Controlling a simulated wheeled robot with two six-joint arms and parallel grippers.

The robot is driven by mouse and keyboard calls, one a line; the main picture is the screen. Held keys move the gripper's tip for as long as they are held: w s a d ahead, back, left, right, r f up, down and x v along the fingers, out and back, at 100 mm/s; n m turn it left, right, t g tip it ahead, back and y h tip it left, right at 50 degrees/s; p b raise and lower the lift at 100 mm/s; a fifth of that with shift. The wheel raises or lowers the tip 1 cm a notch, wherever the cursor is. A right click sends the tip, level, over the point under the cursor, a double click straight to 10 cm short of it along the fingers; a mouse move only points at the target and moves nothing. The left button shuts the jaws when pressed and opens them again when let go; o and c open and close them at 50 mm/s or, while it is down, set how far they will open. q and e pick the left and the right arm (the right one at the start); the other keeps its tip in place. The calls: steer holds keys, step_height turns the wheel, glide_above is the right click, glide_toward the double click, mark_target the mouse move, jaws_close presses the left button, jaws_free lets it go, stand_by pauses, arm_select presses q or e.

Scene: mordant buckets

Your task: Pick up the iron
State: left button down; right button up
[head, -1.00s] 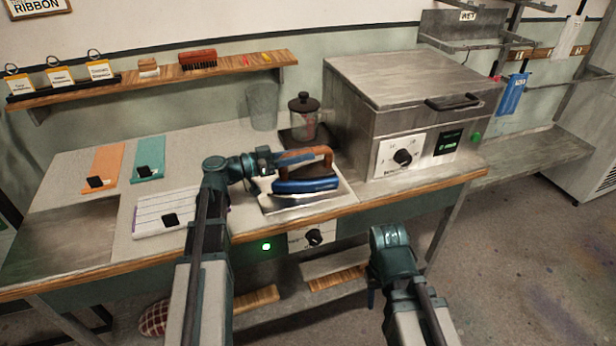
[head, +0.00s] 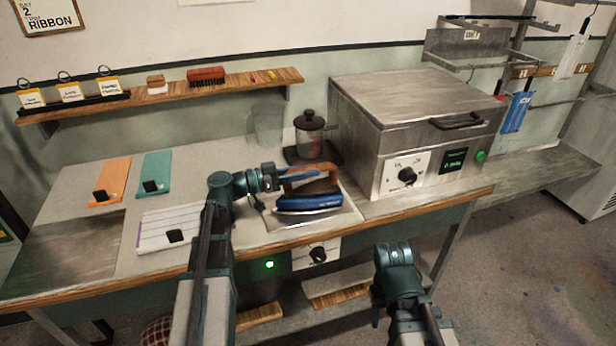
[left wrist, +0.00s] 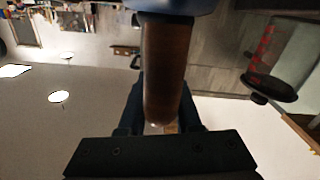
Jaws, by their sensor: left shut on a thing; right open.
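The iron (head: 309,203) has a blue body and a brown handle. It is over the metal plate (head: 345,217) at the front of the worktable; I cannot tell whether it touches the plate. My left gripper (head: 279,177) reaches it from the left and is shut on the handle. In the left wrist view the brown handle (left wrist: 168,70) runs between the dark fingers. My right gripper (head: 376,318) is open and empty, low in front of the table; its fingertips barely show.
A grey metal box with a dial (head: 408,120) stands right of the iron. A lidded glass jar (head: 310,138) is behind it. A striped white pad (head: 168,228), a teal board (head: 152,175) and an orange board (head: 110,182) lie to the left. A shelf (head: 160,97) hangs above.

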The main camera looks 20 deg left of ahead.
arm_select(q)
steer(key=shift+r+p, duration=1.6)
steer(key=shift+r, duration=0.3)
steer(key=s+a+r, duration=0.1)
steer(key=s+a, duration=0.1)
steer(key=s, duration=1.3)
steer(key=shift+s+a+p, duration=0.4)
steer(key=shift+p, duration=0.05)
